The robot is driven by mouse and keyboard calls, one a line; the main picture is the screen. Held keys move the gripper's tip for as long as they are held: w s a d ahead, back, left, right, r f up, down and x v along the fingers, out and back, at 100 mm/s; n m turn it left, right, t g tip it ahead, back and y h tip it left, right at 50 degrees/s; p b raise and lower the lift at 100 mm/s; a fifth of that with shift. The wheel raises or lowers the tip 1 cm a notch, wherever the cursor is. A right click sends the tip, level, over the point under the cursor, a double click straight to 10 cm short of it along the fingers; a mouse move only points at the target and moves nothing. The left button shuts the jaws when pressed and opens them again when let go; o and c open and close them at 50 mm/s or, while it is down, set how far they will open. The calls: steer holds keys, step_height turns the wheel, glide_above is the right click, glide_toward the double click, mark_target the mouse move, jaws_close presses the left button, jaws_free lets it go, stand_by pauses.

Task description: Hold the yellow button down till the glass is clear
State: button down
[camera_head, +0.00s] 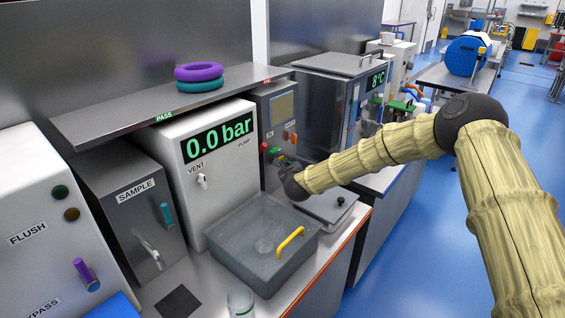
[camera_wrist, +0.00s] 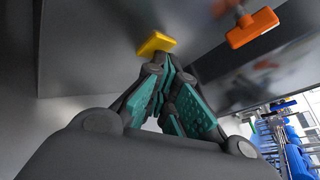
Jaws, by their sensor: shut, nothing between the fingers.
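The yellow button (camera_wrist: 156,43) is a small block on a grey metal face in the wrist view. My gripper (camera_wrist: 168,62) is shut and empty, its fingertips right at the button's lower edge; I cannot tell whether they press it. In the head view my gripper (camera_head: 277,156) is at the front of the grey cabinet with a small screen (camera_head: 282,108), and the yellow button cannot be made out there. A clear drinking-type glass (camera_head: 240,302) stands at the bench's front edge, cut off by the picture. I cannot tell whether it is the task's glass.
An orange handle (camera_wrist: 252,27) juts out right of the button. A white vacuum unit (camera_head: 207,160) reads 0.0 bar. The blue floor at right is open.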

stand_by(0.4)
steer(key=shift+s+d+b, duration=0.3)
steer(key=shift+s+d, duration=0.25)
steer(key=shift+d, duration=0.15)
steer(key=shift+s+d+b, duration=0.3)
steer(key=shift+s+d, duration=0.45)
steer(key=shift+d, duration=0.25)
steer(key=shift+s+d+b, duration=0.25)
steer(key=shift+s+d, duration=0.45)
steer(key=shift+d, duration=0.3)
